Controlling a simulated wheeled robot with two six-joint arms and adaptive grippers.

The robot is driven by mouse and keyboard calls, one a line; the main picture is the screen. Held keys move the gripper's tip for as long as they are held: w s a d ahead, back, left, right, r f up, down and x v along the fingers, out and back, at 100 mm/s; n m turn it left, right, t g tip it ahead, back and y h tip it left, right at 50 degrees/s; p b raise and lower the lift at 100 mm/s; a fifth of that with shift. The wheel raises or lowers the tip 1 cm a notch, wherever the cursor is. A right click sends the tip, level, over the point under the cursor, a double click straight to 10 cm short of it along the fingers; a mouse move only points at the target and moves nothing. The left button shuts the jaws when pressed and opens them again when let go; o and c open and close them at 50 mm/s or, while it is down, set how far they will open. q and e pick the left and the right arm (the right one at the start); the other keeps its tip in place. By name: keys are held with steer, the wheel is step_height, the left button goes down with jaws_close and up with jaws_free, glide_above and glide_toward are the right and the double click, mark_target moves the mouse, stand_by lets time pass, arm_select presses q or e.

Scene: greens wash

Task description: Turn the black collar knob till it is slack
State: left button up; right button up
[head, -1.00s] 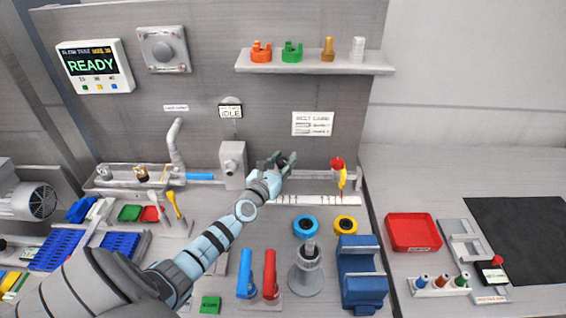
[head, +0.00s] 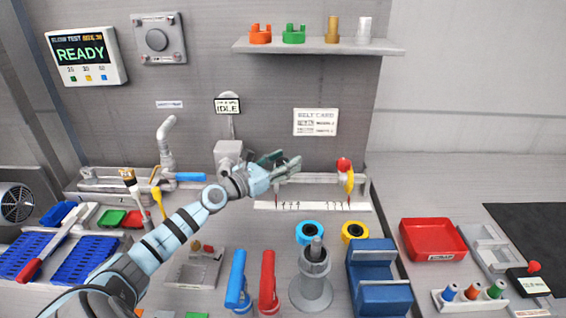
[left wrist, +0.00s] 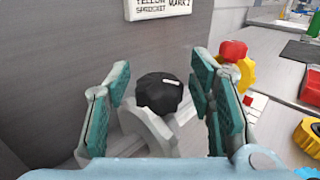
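The black collar knob (left wrist: 160,92) shows in the left wrist view, between the two fingers of my left gripper (left wrist: 158,105). It sits on a pale grey fitting (left wrist: 150,125), with gaps visible to the green pads on both sides. My left gripper is open. In the head view my left gripper (head: 279,166) is at the back wall rail, right of a grey box-shaped fitting (head: 228,152); it hides the knob there. My right gripper is not in view.
A red knob (head: 343,165) with a yellow handle (head: 349,182) stands just right of the gripper. Below are blue (head: 310,232) and yellow (head: 355,231) rings and a grey post (head: 314,275). A shelf (head: 320,46) runs above.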

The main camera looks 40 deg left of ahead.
mark_target(283, 161)
arm_select(q)
steer(key=shift+r, duration=0.15)
step_height(283, 161, up, 10)
steer(key=shift+f, duration=0.1)
stand_by(0.4)
